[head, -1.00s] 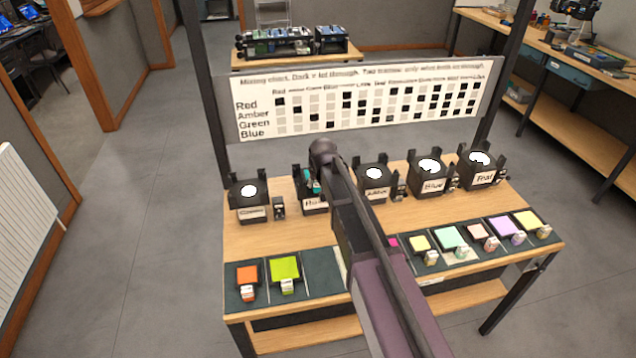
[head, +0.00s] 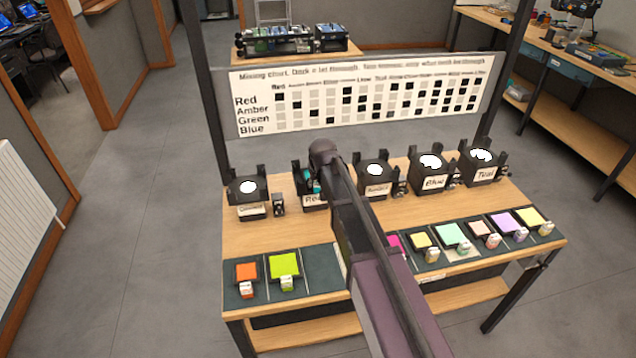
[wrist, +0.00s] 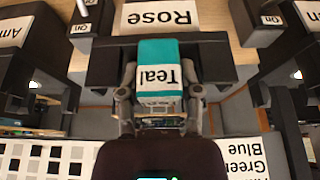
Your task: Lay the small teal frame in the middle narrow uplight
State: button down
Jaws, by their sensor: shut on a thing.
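My gripper (wrist: 160,95) is shut on the small teal frame (wrist: 170,52), whose white tag reads "Teal". In the wrist view the frame lies over the black uplight labelled Rose (wrist: 218,62). I cannot tell whether it touches the uplight. In the head view a bit of the teal frame (head: 314,187) shows beside my arm at the Rose uplight, second from the left. My arm hides most of this uplight. The middle uplight of the row, labelled Amber (head: 376,182), stands to its right with a lit white opening.
Green (head: 247,200), Blue (head: 432,172) and Teal (head: 483,168) uplights stand in the same row. Small switch boxes sit beside them. Several coloured frames, including orange (head: 247,272) and lime (head: 285,265), lie on dark mats along the front. A mixing chart (head: 360,100) stands behind.

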jog(key=shift+f, duration=0.35)
jog(key=shift+c, duration=1)
grip_release()
jog(key=shift+r, duration=0.15)
